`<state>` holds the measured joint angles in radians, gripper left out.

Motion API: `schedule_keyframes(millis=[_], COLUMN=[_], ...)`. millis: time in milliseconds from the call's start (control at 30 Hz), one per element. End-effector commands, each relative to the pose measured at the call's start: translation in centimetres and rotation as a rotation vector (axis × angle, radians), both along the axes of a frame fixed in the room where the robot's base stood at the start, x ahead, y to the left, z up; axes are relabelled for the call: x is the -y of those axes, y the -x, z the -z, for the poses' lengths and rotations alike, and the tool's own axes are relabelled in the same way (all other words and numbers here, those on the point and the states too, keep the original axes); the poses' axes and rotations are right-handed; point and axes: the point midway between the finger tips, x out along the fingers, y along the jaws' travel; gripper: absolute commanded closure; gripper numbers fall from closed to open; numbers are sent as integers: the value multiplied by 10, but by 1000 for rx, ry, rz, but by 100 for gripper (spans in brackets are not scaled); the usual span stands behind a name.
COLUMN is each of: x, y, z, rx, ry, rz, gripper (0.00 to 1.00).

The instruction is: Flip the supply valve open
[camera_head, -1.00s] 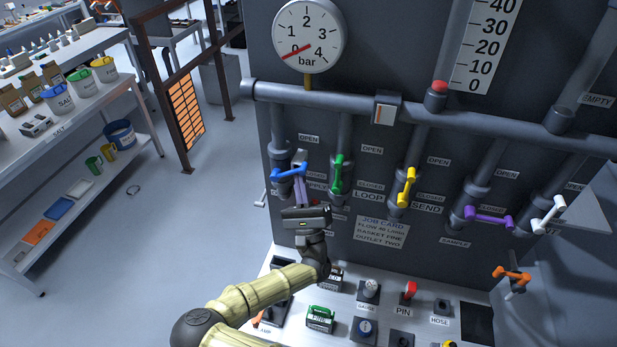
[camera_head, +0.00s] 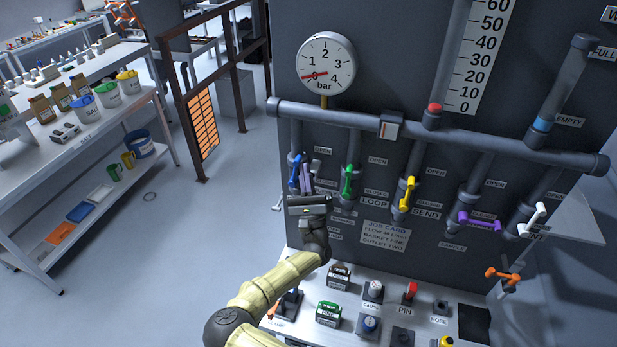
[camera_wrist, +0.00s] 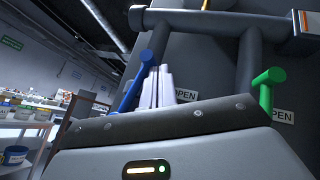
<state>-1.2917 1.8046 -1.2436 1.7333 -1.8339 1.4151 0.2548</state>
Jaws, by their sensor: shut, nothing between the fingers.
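The blue valve handle (camera_head: 295,173) is at the left end of the row of valves and stands upright along its pipe. The label below it is partly hidden by my gripper. My gripper (camera_head: 307,176) is shut and empty, its fingers pointing up just right of the blue handle. In the wrist view the blue handle (camera_wrist: 133,84) slants up just left of the shut fingers (camera_wrist: 158,88). I cannot tell whether they touch.
The green handle (camera_head: 348,182) stands close to the right of my gripper, with yellow (camera_head: 407,194) and purple (camera_head: 479,221) handles further right. The gauge (camera_head: 326,64) hangs above, its needle near 0. A console (camera_head: 390,310) with knobs lies below.

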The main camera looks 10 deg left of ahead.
Motion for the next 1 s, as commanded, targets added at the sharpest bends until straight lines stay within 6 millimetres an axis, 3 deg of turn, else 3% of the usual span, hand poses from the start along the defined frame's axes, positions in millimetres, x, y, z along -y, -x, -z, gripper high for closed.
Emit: schedule_keyframes(millis=[767, 1000], x=[-6, -3], y=[-1, 5], z=[-3, 8], rx=[-1, -2], ry=[2, 2], rz=[0, 1], gripper=[100, 100])
